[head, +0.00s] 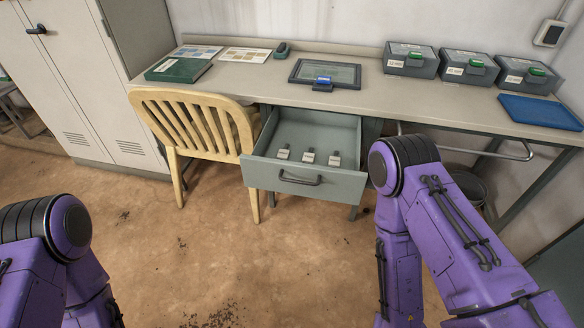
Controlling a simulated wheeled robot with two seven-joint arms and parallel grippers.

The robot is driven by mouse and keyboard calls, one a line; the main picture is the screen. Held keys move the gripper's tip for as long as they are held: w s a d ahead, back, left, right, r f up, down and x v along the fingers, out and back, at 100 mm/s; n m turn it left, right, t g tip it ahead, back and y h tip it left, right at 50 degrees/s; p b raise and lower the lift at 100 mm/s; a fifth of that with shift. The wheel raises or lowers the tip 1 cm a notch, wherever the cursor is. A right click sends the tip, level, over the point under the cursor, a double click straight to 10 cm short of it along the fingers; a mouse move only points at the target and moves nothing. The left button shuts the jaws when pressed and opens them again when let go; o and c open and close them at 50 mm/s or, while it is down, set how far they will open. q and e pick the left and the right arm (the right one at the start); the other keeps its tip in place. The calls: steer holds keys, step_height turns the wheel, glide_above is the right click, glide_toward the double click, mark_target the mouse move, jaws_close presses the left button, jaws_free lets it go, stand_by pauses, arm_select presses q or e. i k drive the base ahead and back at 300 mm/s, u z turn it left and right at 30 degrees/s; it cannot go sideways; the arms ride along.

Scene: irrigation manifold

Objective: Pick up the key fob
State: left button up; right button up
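Three small grey items with pale labels lie in a row in the open grey drawer (318,185): a left one (283,154), a middle one (308,156) and a right one (334,160). A small blue item (323,80) sits at the front edge of a dark tablet-like panel (345,73) on the desk. A small dark green object (282,49) lies at the back of the desk. I cannot tell which of these, if any, is the key fob. Both my purple arms show, but neither gripper is in view.
A wooden chair (190,118) stands left of the drawer. Floor (200,250) before the drawer is clear.

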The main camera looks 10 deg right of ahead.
mark_target(334, 162)
steer(key=k, duration=0.5)
steer(key=z, duration=0.95)
steer(key=i, duration=0.7)
steer(key=u, duration=0.55)
